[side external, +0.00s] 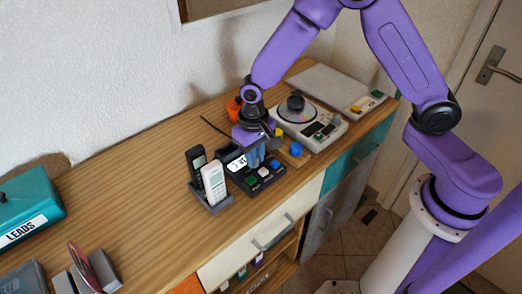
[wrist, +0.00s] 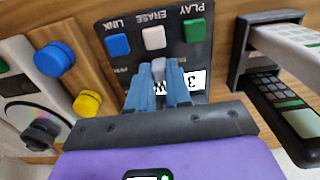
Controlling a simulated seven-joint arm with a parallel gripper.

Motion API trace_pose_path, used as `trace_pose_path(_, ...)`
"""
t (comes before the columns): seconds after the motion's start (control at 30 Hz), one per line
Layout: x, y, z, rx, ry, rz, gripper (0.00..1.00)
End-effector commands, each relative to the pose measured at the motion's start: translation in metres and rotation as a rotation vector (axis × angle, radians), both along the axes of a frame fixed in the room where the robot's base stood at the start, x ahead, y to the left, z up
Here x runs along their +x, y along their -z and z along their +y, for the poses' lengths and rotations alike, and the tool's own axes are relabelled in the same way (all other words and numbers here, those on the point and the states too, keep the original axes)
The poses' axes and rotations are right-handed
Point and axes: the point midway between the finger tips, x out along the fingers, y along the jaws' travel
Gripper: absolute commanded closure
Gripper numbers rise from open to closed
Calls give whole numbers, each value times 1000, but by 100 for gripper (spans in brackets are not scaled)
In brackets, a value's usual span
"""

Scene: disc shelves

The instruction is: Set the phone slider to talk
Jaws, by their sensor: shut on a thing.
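The dark phone base (side external: 268,182) stands on the wooden desk, with a lit display and a row of buttons. In the wrist view the phone base (wrist: 180,48) shows blue, white and green buttons labelled LINK, ERASE and PLAY. My gripper (wrist: 158,75) points down over it, its blue fingers shut on a small grey slider knob (wrist: 158,66) between the fingertips. The fingers cover part of the display and the markings around the knob, so I cannot read the slider's setting. In the side view my gripper (side external: 256,157) hides the knob.
Two handsets, one white (side external: 213,184) and one black (side external: 196,160), stand in a grey cradle (side external: 215,207) left of the base. A wooden block with a blue knob (side external: 295,149) and a yellow knob (wrist: 87,103) is close on the other side. A disc player (side external: 325,134) stands beyond it.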

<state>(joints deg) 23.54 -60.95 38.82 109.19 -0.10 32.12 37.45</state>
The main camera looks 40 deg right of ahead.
Motion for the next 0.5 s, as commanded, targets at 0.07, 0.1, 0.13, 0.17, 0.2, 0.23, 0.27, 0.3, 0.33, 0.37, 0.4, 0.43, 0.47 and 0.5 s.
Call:
trace_pose_path(0.07,0,0,4,3,0,-2,100)
trace_pose_path(0.1,0,0,5,4,1,-3,100)
trace_pose_path(0.13,0,0,5,4,1,-3,100)
trace_pose_path(0.17,0,0,5,5,0,-3,100)
trace_pose_path(0.2,0,0,6,5,0,-3,100)
trace_pose_path(0.23,0,0,6,5,0,-4,100)
trace_pose_path(0.27,0,0,6,6,0,-4,100)
trace_pose_path(0.3,0,0,6,6,-1,-4,100)
trace_pose_path(0.33,0,0,7,7,-1,-5,72)
trace_pose_path(0.37,0,0,7,7,-1,-5,62)
trace_pose_path(0.4,0,0,6,6,-1,-5,55)
trace_pose_path(0.43,0,0,6,6,-1,-4,55)
trace_pose_path(0.47,0,0,6,6,-1,-4,55)
trace_pose_path(0.5,0,0,5,5,-1,-4,55)
